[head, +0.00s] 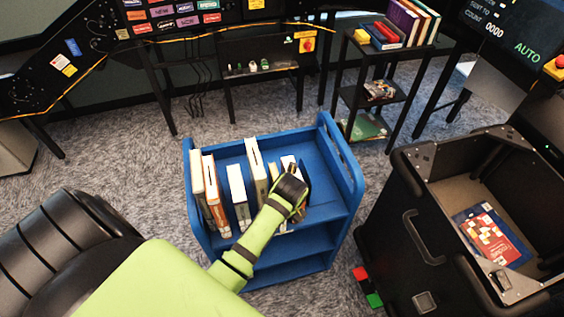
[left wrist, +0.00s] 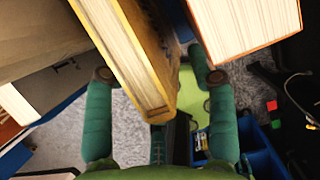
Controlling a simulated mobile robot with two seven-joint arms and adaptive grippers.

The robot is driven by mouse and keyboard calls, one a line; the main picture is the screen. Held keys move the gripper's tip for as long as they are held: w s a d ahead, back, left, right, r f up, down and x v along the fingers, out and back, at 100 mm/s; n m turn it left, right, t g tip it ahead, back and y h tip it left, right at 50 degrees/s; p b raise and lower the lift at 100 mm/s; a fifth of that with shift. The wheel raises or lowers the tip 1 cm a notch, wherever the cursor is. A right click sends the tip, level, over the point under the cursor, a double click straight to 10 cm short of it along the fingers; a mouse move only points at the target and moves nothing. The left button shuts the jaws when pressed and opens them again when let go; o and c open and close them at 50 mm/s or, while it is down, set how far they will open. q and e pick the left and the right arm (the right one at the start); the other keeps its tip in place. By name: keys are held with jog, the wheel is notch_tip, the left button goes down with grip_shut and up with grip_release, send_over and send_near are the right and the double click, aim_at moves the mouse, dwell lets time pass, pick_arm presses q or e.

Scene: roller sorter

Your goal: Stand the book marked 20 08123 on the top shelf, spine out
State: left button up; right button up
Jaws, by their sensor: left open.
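The blue book cart (head: 318,215) stands mid-floor with several upright books on its top shelf, among them a white one (head: 238,190) and a white-and-orange one (head: 215,195). No label 20 08123 is readable, so I cannot tell which book it is. My left gripper (head: 295,190) is over the right part of the top shelf, at the books there. In the left wrist view its open fingers (left wrist: 160,77) stand either side of a yellow book (left wrist: 135,50), with visible gaps. A white-paged book with orange edges (left wrist: 245,22) is close by the right finger. My right gripper is not seen.
A black bin (head: 410,225) with a red-and-blue book (head: 490,235) inside stands right of the cart. A black rack (head: 375,100) with books on top is behind. The top shelf's right end has bare room. Carpet lies around the cart.

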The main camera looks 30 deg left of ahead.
pick_arm(q)
jog(key=v, duration=1.1)
jog(key=shift+r, duration=0.4)
jog(key=shift+s+d, duration=0.1)
jog(key=shift+s, duration=0.1)
